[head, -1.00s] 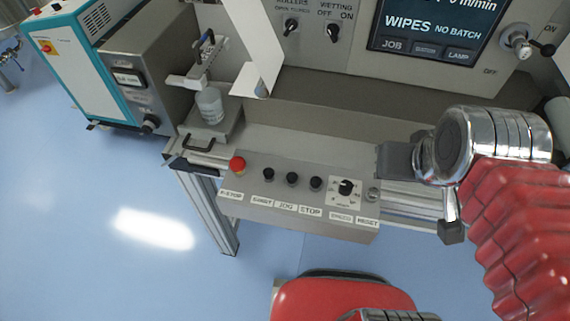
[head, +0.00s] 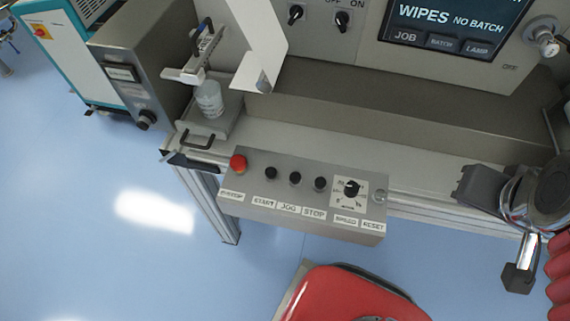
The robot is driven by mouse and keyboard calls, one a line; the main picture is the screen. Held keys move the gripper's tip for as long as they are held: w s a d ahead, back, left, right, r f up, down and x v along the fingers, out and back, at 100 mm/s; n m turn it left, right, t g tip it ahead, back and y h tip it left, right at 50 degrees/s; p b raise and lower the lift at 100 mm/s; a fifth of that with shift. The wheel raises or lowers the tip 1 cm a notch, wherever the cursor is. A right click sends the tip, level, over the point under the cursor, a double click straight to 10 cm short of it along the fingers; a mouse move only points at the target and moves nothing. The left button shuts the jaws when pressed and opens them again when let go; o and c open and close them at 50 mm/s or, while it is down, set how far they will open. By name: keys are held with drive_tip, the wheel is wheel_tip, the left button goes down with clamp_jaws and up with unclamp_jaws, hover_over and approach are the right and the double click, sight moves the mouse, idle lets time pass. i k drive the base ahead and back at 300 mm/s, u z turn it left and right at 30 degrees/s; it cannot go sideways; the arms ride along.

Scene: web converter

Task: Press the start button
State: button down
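The start button (head: 271,173) is a small black round button on the grey control box, above the label START (head: 264,202). It stands just right of the red emergency stop button (head: 238,163). My gripper (head: 490,236) is at the right of the view, well to the right of the control box. Its two dark fingers are spread apart with nothing seen between them. It touches no button.
Black jog (head: 295,178) and stop (head: 319,184) buttons, a speed knob (head: 352,188) and a reset button (head: 379,196) share the control box (head: 300,222). A white web strip (head: 256,40) and a bottle (head: 210,98) stand behind left. The screen (head: 455,25) reads "WIPES NO BATCH".

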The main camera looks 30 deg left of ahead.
sight(271, 172)
drive_tip(key=z, duration=0.1)
drive_tip(key=k, duration=1.35)
drive_tip(key=u, duration=1.65)
drive_tip(key=i, duration=0.95)
drive_tip(key=u, duration=0.05)
